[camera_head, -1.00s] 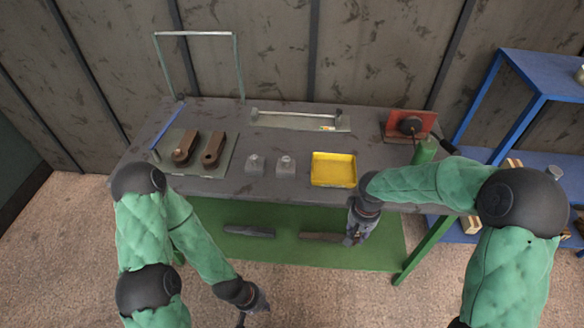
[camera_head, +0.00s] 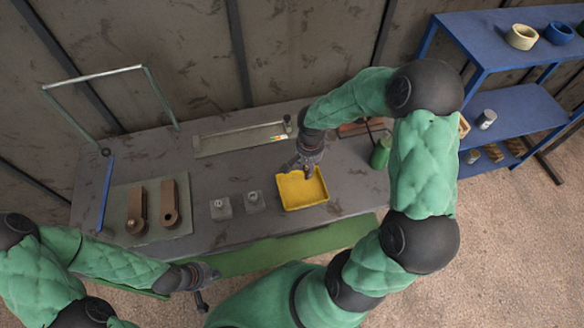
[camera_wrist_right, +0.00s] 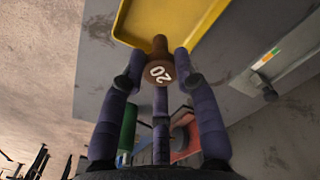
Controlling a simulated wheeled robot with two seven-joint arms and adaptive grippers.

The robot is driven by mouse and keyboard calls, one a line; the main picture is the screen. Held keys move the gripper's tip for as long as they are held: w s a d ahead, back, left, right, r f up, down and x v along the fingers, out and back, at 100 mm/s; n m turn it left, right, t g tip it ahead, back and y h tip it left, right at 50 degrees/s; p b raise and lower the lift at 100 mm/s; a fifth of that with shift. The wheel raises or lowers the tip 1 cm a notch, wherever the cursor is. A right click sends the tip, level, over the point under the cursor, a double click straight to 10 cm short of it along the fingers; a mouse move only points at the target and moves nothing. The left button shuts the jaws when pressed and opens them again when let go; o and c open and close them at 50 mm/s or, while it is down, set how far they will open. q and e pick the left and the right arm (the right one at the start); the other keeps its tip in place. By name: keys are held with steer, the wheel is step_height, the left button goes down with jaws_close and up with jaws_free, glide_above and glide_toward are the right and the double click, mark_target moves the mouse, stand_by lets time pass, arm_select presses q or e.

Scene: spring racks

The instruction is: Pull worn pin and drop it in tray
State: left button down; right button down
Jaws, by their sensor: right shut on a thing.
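My right gripper (camera_head: 299,167) is at the back left part of the yellow tray (camera_head: 306,194), pointing down at it. In the right wrist view my right gripper (camera_wrist_right: 160,78) is shut on a brown pin (camera_wrist_right: 159,70) whose round end is marked "20". The pin overlaps the edge of the tray (camera_wrist_right: 170,20) in that view; its height above the tray is unclear. The pin is too small to make out in the head view. My left gripper (camera_head: 208,287) is open and empty in front of the bench's front edge.
Two brown links (camera_head: 137,208) lie on a plate (camera_head: 182,223) at the left of the bench. Two grey blocks (camera_head: 220,208) stand left of the tray. A long holder (camera_head: 220,144) lies behind. A green cylinder (camera_head: 381,154) stands right. Blue shelves (camera_head: 517,108) stand further right.

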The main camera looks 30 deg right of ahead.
steer(key=shift+d, duration=0.15)
steer(key=shift+s+f+b, duration=0.1)
steer(key=shift+f+b, duration=0.45)
steer(key=shift+f, duration=0.15)
steer(key=shift+f+b, duration=1.15)
steer(key=shift+f, duration=1.05)
steer(key=c, duration=0.8)
jaws_free()
steer(key=shift+c, duration=0.2)
step_height(320, 180, up, 12)
steer(key=shift+r, duration=0.1)
